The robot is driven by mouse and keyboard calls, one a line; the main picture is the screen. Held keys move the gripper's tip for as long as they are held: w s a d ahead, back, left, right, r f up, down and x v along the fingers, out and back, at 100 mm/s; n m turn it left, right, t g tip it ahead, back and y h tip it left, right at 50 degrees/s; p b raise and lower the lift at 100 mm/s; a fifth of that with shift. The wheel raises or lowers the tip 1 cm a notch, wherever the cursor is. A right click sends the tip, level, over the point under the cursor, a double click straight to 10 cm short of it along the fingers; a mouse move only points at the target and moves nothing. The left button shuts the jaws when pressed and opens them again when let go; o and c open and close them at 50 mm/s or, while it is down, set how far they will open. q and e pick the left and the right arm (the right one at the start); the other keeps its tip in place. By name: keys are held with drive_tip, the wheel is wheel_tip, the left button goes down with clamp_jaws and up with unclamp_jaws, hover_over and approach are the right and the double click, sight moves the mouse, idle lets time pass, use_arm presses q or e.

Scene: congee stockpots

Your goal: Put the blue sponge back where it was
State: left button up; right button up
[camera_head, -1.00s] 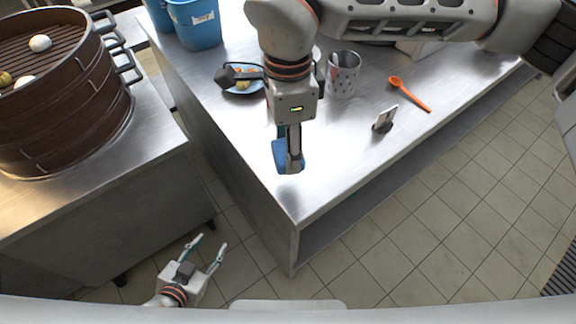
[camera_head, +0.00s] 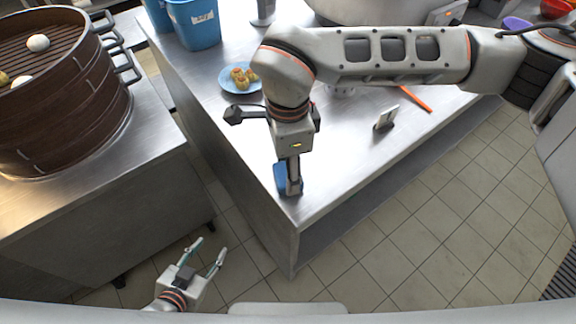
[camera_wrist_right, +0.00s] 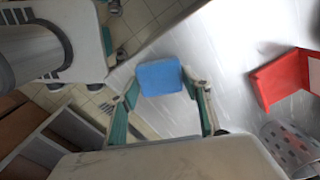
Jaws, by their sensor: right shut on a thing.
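The blue sponge (camera_head: 280,177) is between the fingers of my right gripper (camera_head: 292,188), over the near corner of the steel table (camera_head: 335,180) in the head view. I cannot tell whether it touches the tabletop. In the right wrist view the sponge (camera_wrist_right: 160,77) shows between the two fingertips of the right gripper (camera_wrist_right: 165,85). My left gripper (camera_head: 209,252) is open and empty, low in the head view above the floor, apart from the table.
A blue plate with food (camera_head: 239,79), a phone-like item on a stand (camera_head: 385,118) and an orange spoon (camera_head: 416,99) are on the table. Blue bins (camera_head: 195,22) stand behind. A brown steamer (camera_head: 60,95) sits on the left counter. The wrist view shows a red object (camera_wrist_right: 280,78).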

drive_tip(key=o, duration=1.1)
drive_tip(key=shift+f, duration=0.1)
drive_tip(key=shift+r, duration=0.5)
wheel_tip(320, 180, up, 11)
drive_tip(key=shift+r+p, duration=0.15)
drive_tip(key=shift+p, duration=0.4)
